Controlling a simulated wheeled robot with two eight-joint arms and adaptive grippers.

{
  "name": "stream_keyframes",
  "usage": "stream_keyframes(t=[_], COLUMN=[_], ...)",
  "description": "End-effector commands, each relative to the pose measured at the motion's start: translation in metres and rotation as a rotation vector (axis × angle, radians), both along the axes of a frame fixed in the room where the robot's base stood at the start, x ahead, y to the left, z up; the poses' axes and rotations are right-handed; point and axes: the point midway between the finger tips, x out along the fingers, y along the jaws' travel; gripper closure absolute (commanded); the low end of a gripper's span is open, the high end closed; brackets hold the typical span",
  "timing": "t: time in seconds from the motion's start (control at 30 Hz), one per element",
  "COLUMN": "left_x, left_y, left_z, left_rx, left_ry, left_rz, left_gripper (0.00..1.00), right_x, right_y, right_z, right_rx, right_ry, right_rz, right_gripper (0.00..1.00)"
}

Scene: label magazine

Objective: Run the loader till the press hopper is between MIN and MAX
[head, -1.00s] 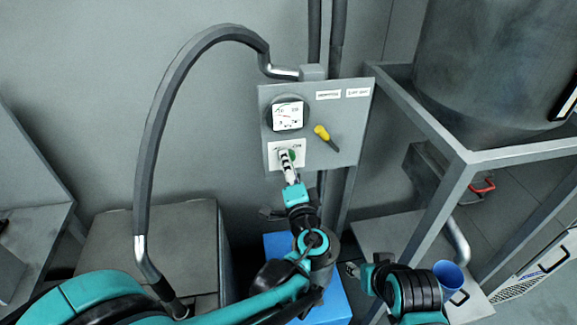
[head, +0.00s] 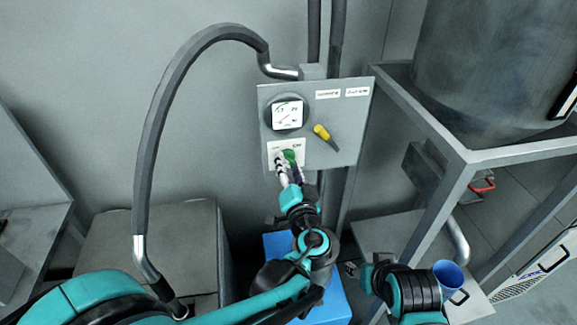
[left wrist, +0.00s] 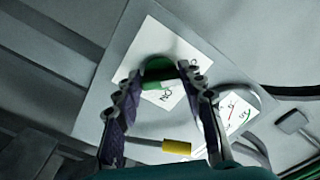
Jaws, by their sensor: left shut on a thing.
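A grey control panel (head: 350,97) hangs on the wall and carries a white-faced gauge (head: 288,114) and a switch with a green knob (head: 290,156) on a white plate marked ON. My left gripper (head: 284,167) is shut on the green knob. In the left wrist view, the fingers (left wrist: 162,80) sit on both sides of the green knob (left wrist: 158,68). The press hopper (head: 480,60) is probably the big grey drum at upper right. A dark strip on it is cut by the frame edge, so its level cannot be read. My right gripper (head: 353,270) is small and low.
A yellow-handled lever (head: 321,131) sits on the panel right of the knob. A thick grey hose (head: 150,150) arches down at left. A metal frame (head: 440,195) holds the drum. A blue cup (head: 447,275) and a blue box (head: 335,300) are below.

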Motion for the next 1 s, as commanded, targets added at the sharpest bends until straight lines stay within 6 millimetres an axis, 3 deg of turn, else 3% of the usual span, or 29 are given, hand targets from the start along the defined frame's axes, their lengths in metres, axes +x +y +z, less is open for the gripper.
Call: stream_keyframes(t=[0.3, 0.33, 0.4, 0.77, 1.0], left_x=[0.000, 0.000, 0.000, -0.004, -0.044], left_y=[0.000, 0.000, 0.000, -0.001, -0.011], left_z=[0.000, 0.000, 0.000, 0.000, 0.000], left_rx=[-0.003, -0.003, -0.003, -0.001, -0.001], left_ry=[0.000, 0.000, 0.000, 0.000, 0.000], left_rz=[0.001, 0.001, 0.001, -0.001, -0.006], left_gripper=[0.89, 0.55, 0.40, 0.40, 0.40], right_x=[0.000, 0.000, 0.000, 0.000, 0.000], right_y=[0.000, 0.000, 0.000, 0.000, 0.000], right_z=[0.000, 0.000, 0.000, 0.000, 0.000], right_rx=[0.000, 0.000, 0.000, 0.000, 0.000], right_ry=[0.000, 0.000, 0.000, 0.000, 0.000], right_rz=[0.000, 0.000, 0.000, 0.000, 0.000], right_gripper=[0.52, 0.52, 0.52, 0.52, 0.52])
